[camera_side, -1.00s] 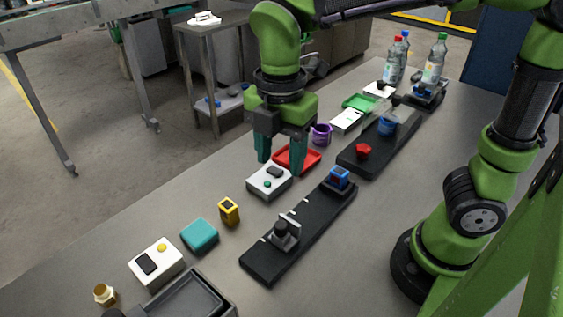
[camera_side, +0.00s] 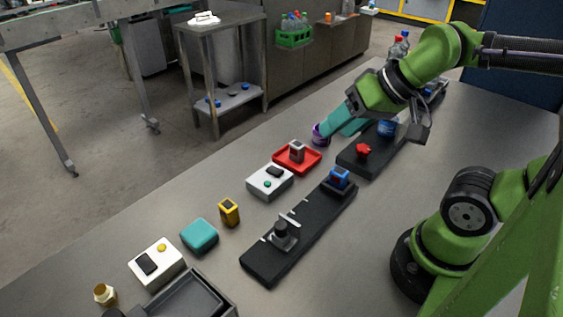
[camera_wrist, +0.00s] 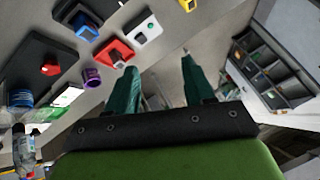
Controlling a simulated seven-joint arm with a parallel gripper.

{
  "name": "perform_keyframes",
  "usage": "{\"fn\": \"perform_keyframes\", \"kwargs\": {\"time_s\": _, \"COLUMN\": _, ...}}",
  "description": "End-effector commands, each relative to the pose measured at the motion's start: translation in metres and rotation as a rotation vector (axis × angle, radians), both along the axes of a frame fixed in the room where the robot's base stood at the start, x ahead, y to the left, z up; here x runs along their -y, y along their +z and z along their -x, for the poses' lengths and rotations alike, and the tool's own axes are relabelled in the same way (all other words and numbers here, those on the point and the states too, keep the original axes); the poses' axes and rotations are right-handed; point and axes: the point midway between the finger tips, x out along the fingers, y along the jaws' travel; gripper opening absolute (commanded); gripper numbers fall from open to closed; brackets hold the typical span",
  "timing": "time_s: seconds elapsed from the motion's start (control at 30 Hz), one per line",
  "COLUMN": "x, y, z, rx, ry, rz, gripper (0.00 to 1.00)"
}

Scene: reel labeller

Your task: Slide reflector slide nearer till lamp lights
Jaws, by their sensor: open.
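A black rail (camera_side: 312,222) lies on the table with a grey upright bracket piece (camera_side: 285,235) at its near end and a blue block (camera_side: 339,179) at its far end. I cannot tell for certain which is the reflector slide. A white box (camera_side: 270,183) with a green spot and dark top piece stands left of the rail; another white box (camera_side: 157,264) has a yellow dome and dark panel. Whether any lamp is lit is unclear. My gripper (camera_side: 325,130) is open and tilted beyond the rail's far end, near the purple ring (camera_side: 317,138); its fingers show in the wrist view (camera_wrist: 157,62).
A red tray (camera_side: 310,165) holds a small grey block (camera_side: 297,150). A second black base (camera_side: 365,158) carries a red knob (camera_side: 363,150) and a blue part (camera_side: 387,127). A yellow block (camera_side: 229,212) and teal block (camera_side: 199,235) stand left of the rail. Bottles stand farther back.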

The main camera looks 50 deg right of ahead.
Motion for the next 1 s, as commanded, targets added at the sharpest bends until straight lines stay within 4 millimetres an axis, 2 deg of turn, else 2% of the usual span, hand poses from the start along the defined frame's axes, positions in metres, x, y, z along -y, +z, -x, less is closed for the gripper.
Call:
{"fn": "perform_keyframes", "kwargs": {"time_s": 0.47, "x": -0.001, "y": 0.000, "z": 0.000, "rx": -0.003, "ry": 0.009, "rz": 0.003, "gripper": 0.53}}
{"fn": "perform_keyframes", "kwargs": {"time_s": 0.63, "x": -0.023, "y": -0.010, "z": -0.009, "rx": -0.076, "ry": 0.105, "rz": 0.024, "gripper": 0.53}}
{"fn": "perform_keyframes", "kwargs": {"time_s": 0.77, "x": -0.059, "y": -0.014, "z": -0.025, "rx": -0.181, "ry": 0.396, "rz": 0.170, "gripper": 0.53}}
{"fn": "perform_keyframes", "kwargs": {"time_s": 0.9, "x": -0.102, "y": -0.017, "z": -0.037, "rx": -0.278, "ry": 0.895, "rz": 0.407, "gripper": 0.53}}
{"fn": "perform_keyframes", "kwargs": {"time_s": 1.0, "x": -0.122, "y": -0.017, "z": -0.041, "rx": -0.316, "ry": 1.205, "rz": 0.533, "gripper": 0.53}}
